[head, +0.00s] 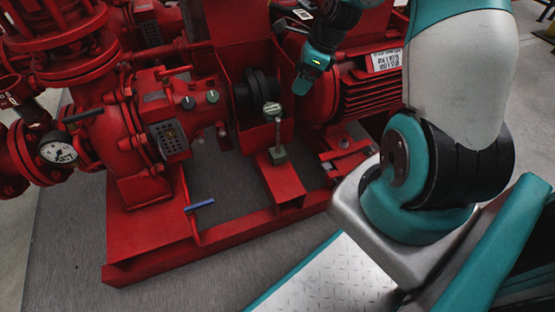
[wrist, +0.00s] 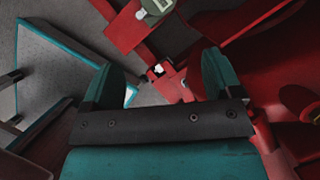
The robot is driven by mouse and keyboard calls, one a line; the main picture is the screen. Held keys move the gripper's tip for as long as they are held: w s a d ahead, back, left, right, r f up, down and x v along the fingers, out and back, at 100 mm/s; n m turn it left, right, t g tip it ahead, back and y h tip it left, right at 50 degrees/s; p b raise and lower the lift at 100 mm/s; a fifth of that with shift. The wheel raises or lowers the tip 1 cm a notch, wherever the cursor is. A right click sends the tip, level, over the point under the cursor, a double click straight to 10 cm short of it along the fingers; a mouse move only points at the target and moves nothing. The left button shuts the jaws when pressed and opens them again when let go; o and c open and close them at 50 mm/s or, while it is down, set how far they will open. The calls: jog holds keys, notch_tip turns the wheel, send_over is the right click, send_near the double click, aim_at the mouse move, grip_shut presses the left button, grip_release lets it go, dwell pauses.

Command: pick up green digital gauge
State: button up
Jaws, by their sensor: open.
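The green digital gauge (head: 272,110) has a small round pale face on a thin stem. The stem rises from a grey-green block base (head: 278,155), which stands on a red bracket of the pump frame. In the wrist view, the grey-green base (wrist: 155,8) shows at the top edge, partly cut off, with a pale stem running to the right. My gripper (head: 301,86) is above and to the right of the gauge in the head view, apart from it. In the wrist view, my gripper (wrist: 160,75) has its two teal fingers spread wide, with nothing between them.
The red pump (head: 150,110) with knobs stands left of the gauge, and the red finned motor (head: 370,90) stands right. A white dial (head: 58,152) is at far left. A blue-handled lever (head: 200,205) sits on the frame. Grey floor (head: 60,240) is clear at front left.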

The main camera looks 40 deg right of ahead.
aim_at(280, 116)
jog(key=b+x, duration=0.3)
jog(key=x, duration=0.2)
jog(key=b+x, duration=0.3)
jog(key=x, duration=0.2)
jog(key=b+x, duration=0.4)
jog(key=x, duration=0.1)
jog(key=shift+s+f, duration=0.15)
jog(key=shift+s, duration=0.2)
jog(key=shift+w+a+f, duration=0.15)
jog(key=shift+w+f, duration=0.05)
jog(key=shift+f, duration=0.1)
jog(key=shift+r, duration=0.1)
jog(key=shift+c, duration=0.3)
grip_shut()
